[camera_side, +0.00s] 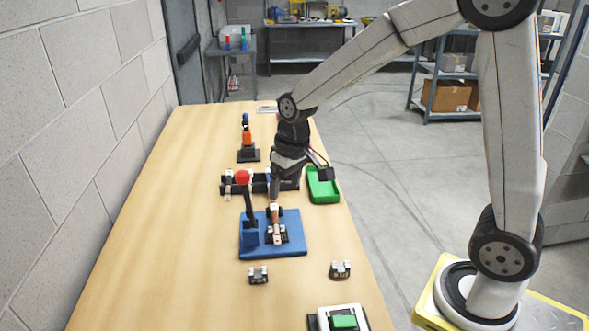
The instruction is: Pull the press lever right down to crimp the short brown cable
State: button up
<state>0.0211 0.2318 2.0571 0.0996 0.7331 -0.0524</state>
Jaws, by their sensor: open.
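The press has a blue base (290,243) on the wooden table. Its black lever (250,205) stands nearly upright with a red ball knob (242,177) on top. A short brown cable (276,232) appears to lie in the dark holder on the right part of the base. My gripper (274,196) points down just above and behind the cable, to the right of the red knob. It is open. Its fingers are small in this view, and whether they touch the cable cannot be told.
A dark rack (232,187) stands behind the press, with a green tray (322,186) to its right. An orange-and-black device (247,140) is farther back. Two small metal-topped blocks (258,275) (340,269) and a green-topped box (343,321) are in front. The table's left side is clear.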

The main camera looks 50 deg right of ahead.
notch_tip(320, 180, up, 6)
jog(key=g+y, duration=0.1)
jog(key=y, duration=0.1)
send_over(242, 176)
jog(key=w+d, duration=0.1)
jog(key=d, duration=0.2)
jog(key=shift+a+r, duration=0.1)
jog(key=shift+a, duration=0.1)
jog(key=shift+x, duration=3.95)
jog(key=shift+s+d, duration=0.1)
jog(key=shift+d, duration=0.05)
grip_shut()
